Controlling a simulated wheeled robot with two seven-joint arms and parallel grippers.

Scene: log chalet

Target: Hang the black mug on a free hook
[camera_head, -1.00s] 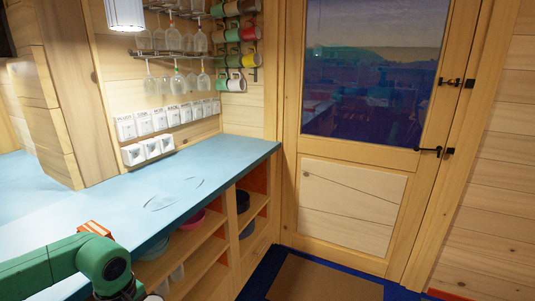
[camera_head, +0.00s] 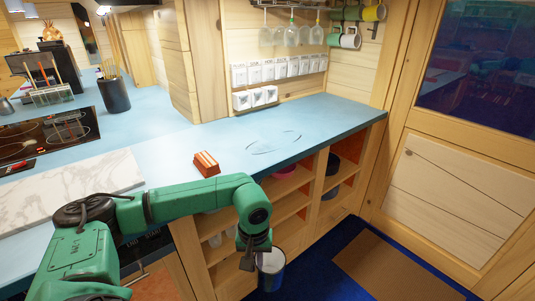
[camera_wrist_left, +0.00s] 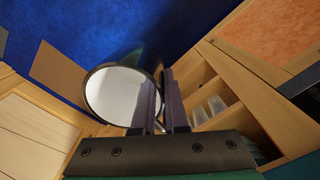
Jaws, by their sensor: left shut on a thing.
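The black mug (camera_head: 270,271) has a dark outside and a pale inside. It hangs in the air in front of the open shelves, held by my left gripper (camera_head: 254,256). In the left wrist view the mug (camera_wrist_left: 120,95) shows its round white mouth, and my left gripper (camera_wrist_left: 162,95) is shut on its wall near the rim. The mug's handle cannot be made out. My right gripper is out of view.
The blue counter (camera_head: 320,115) runs to the wall, with a red-orange block (camera_head: 206,163) near its front edge. White packets (camera_head: 270,69) and hanging glasses (camera_head: 292,36) line the wall. The door (camera_head: 455,175) stands right.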

